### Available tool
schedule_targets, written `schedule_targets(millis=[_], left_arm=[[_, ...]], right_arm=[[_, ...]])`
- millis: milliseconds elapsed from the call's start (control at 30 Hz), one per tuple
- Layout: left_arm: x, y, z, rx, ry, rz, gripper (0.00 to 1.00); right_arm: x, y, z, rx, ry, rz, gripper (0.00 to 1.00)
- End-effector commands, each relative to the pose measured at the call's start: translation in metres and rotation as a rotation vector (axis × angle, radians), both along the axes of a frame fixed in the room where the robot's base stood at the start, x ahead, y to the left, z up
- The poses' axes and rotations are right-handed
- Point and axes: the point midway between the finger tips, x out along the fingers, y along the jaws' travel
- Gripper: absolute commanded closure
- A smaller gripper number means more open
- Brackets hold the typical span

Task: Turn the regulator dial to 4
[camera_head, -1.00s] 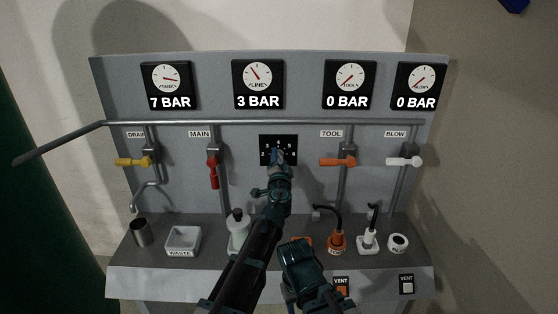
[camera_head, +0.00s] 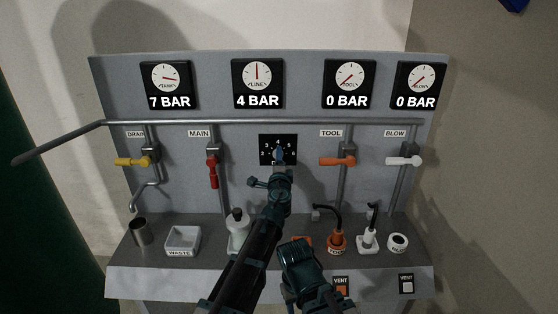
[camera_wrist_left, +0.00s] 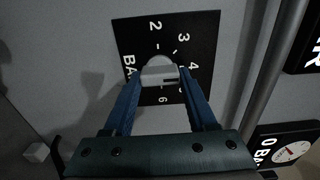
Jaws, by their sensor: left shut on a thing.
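The regulator dial's black plate (camera_head: 264,142) with white numbers is in the middle of the panel. It also fills the upper middle of the left wrist view (camera_wrist_left: 205,32). The pale dial knob (camera_wrist_left: 160,72) sits between the blue fingers of my left gripper (camera_wrist_left: 160,82), which is shut on it. In the head view the left gripper (camera_head: 279,157) covers most of the knob. The LINE gauge (camera_head: 257,75) above reads 4 BAR, its needle upright. My right gripper (camera_head: 298,252) is low over the bench, apart from the dial; its fingers are not clear.
The red MAIN lever (camera_head: 213,172) hangs left of the dial. The orange TOOL lever (camera_head: 338,161) is to the right, with the white BLOW lever (camera_head: 404,161) beyond. A white bottle (camera_head: 237,235), the waste tray (camera_head: 182,240) and an orange coupling (camera_head: 337,240) stand on the bench.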

Motion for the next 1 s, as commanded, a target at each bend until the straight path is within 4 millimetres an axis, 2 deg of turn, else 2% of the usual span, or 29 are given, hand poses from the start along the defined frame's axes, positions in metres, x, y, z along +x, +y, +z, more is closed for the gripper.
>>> schedule_targets(millis=[400, 433, 600, 1000], left_arm=[[-0.0014, -0.0006, -0.0007, 0.004, 0.001, -0.002, 0.98], [-0.0014, -0.0006, -0.0007, 0.004, 0.001, -0.002, 0.41], [-0.0011, -0.0004, -0.0005, 0.004, 0.0, -0.001, 0.12], [-0.0038, 0.0007, -0.0002, 0.005, 0.0, 0.0, 0.12]], right_arm=[[0.0, -0.0001, -0.0005, 0.0, 0.0, 0.0, 0.5], [0.0, 0.0, -0.0005, 0.0, 0.0, 0.0, 0.5], [0.0, 0.0, -0.0004, 0.0, 0.0, 0.0, 0.5], [0.0, 0.0, -0.0002, 0.0, 0.0, 0.0, 0.5]])
